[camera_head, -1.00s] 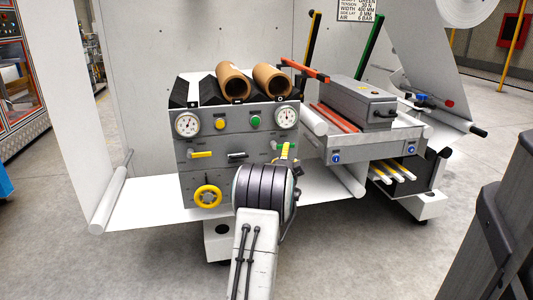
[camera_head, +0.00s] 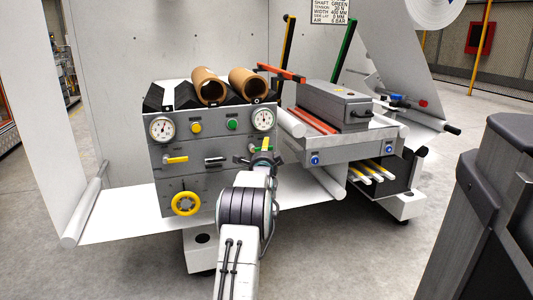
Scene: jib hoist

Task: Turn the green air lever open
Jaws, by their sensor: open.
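The machine's grey front panel (camera_head: 185,187) faces me. The green lever (camera_head: 258,149) is at its right side, below the right gauge, and is partly hidden behind my gripper and a small yellow part. My gripper (camera_head: 262,158) is open, with its dark fingers spread just in front of the green lever. I cannot tell whether they touch it. The lever's exact angle is hard to make out.
Two cardboard tubes (camera_head: 208,86) lie on top. White web sheets (camera_head: 125,213) spread at the machine's sides. A dark post stands at the right.

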